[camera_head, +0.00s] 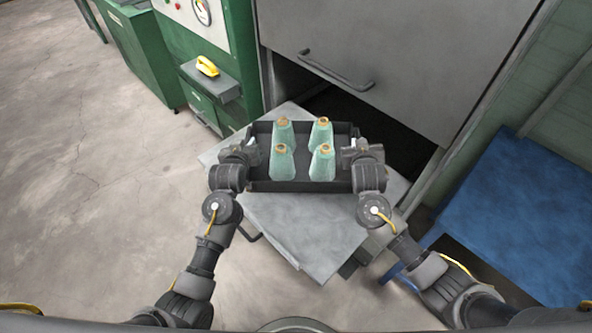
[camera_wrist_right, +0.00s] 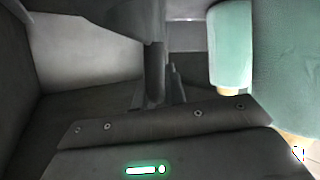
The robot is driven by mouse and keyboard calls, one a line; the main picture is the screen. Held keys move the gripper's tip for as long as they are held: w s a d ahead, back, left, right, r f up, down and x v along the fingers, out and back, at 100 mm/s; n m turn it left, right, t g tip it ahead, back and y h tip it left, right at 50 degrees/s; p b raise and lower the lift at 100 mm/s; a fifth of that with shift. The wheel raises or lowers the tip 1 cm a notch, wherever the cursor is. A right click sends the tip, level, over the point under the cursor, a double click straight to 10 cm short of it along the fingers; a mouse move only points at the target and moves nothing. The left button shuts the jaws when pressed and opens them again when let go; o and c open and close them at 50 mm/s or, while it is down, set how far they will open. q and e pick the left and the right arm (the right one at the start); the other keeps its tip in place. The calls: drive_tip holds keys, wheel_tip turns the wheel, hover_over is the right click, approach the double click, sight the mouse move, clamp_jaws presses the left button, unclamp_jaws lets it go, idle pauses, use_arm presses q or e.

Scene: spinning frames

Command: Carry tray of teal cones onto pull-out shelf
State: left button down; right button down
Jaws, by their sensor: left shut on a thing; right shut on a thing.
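A black tray (camera_head: 302,186) with teal cones (camera_head: 282,163) standing upright in it is over the grey pull-out shelf (camera_head: 300,235). Whether the tray touches the shelf I cannot tell. My left gripper (camera_head: 250,153) is shut on the tray's left end. My right gripper (camera_head: 352,153) is shut on its right end. In the right wrist view the right gripper's fingers (camera_wrist_right: 165,85) show at the tray's wall, with teal cones (camera_wrist_right: 290,60) close on the right. The fingertips are partly hidden in the head view.
A grey panel with a handle (camera_head: 338,70) stands above a dark opening behind the shelf. A green machine (camera_head: 205,40) with a small ledge holding a yellow object (camera_head: 207,66) is at the left. A blue surface (camera_head: 525,215) lies at the right. Open floor is at the left.

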use_arm(q)
drive_tip(key=shift+a+b, duration=0.1)
drive_tip(key=shift+b, duration=0.25)
use_arm(e)
drive_tip(key=shift+f, duration=0.1)
